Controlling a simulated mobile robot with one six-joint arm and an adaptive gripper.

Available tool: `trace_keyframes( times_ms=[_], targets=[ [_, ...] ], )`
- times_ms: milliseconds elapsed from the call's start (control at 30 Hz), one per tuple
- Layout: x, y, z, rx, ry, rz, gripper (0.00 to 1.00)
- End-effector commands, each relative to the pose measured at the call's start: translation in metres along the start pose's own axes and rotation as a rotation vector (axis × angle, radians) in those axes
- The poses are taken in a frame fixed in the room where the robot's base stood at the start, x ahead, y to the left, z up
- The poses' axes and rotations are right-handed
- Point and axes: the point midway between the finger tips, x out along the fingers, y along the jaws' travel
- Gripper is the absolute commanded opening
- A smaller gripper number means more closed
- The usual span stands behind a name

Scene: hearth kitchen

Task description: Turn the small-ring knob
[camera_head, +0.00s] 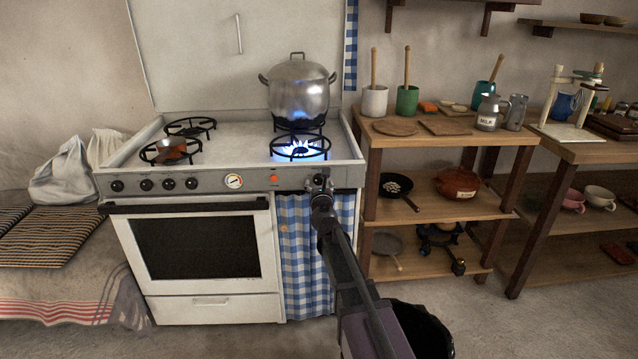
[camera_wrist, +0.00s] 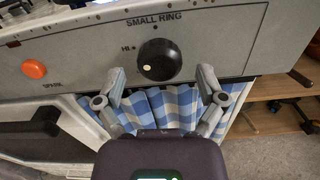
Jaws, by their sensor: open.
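The small-ring knob (camera_wrist: 159,60) is round and black, on the grey stove panel under the words SMALL RING. A white mark shows on its lower left, and HI is printed to its left. In the wrist view, my gripper (camera_wrist: 162,78) is open, with one finger to the knob's lower left and one to its lower right. Neither finger visibly touches the knob. In the head view, my gripper (camera_head: 320,184) is at the right end of the stove front and largely hides the knob. A blue flame (camera_head: 300,149) burns at the front right burner.
An orange spark button (camera_wrist: 34,69) is left of the knob. A blue checked curtain (camera_head: 298,250) hangs below the panel. Wooden shelves (camera_head: 450,208) stand close on the right.

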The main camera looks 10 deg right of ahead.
Motion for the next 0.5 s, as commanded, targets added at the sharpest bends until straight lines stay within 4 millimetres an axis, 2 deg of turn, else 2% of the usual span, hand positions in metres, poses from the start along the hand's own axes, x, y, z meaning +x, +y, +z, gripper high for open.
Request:
trace_keyframes(
  times_ms=[167,500],
  targets=[
    [0.0120,0.0001,0.0000,0.000,0.000,0.000,0.89],
    [0.0131,0.0001,0.0000,0.000,0.000,0.001,0.89]
  ],
)
